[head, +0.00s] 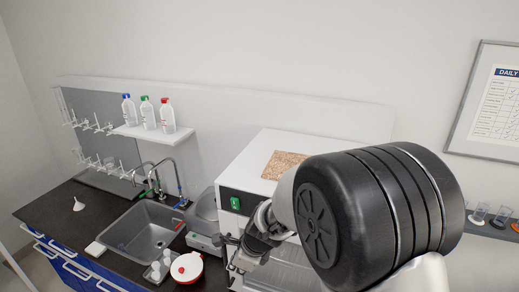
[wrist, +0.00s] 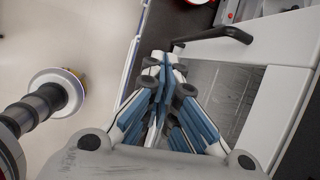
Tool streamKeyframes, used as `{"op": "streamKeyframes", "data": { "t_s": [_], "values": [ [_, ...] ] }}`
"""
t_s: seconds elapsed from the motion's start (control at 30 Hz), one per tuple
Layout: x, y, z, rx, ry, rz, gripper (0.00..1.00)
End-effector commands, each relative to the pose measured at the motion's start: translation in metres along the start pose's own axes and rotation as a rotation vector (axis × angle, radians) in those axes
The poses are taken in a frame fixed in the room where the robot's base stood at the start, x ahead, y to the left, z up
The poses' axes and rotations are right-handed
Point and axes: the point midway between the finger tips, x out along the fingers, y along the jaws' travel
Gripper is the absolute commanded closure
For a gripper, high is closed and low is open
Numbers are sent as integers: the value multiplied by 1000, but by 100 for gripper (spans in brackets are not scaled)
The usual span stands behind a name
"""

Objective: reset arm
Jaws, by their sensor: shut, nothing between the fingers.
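My gripper (wrist: 164,64) shows in the wrist view with its blue-padded fingers drawn together at the tips. Nothing is held between them. In the head view my arm reaches in from the lower right, in front of a white box-shaped machine (head: 238,178) with a green switch panel. The large black joint of my arm hides much of the machine's right side and front. In the wrist view the fingertips are over or close to a white-framed opening with a grey interior (wrist: 215,90) and a black handle (wrist: 236,35). I cannot tell whether they touch it.
A sink (head: 148,236) is set in the dark counter (head: 92,212) at left. A round white container with a red centre (head: 187,267) stands beside it. Bottles with blue, green and red caps stand on a wall shelf (head: 150,136). Pale floor (wrist: 75,35) is open at the wrist view's left.

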Motion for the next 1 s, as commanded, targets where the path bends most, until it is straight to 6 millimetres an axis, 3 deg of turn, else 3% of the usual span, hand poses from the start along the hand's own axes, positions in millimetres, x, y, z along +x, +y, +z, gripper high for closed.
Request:
{"op": "streamKeyframes", "data": {
  "t_s": [0.17, 0.4, 0.7, 0.83, 1.0],
  "values": [
    [-39, 24, -41, -446, 2, -35, 100],
    [-80, 81, -114, -1037, 99, -54, 100],
    [-86, 167, -218, -1650, 308, 32, 100],
    [-84, 189, -244, -1791, 368, 82, 100],
    [-85, 198, -255, -1858, 396, 113, 100]
  ]
}}
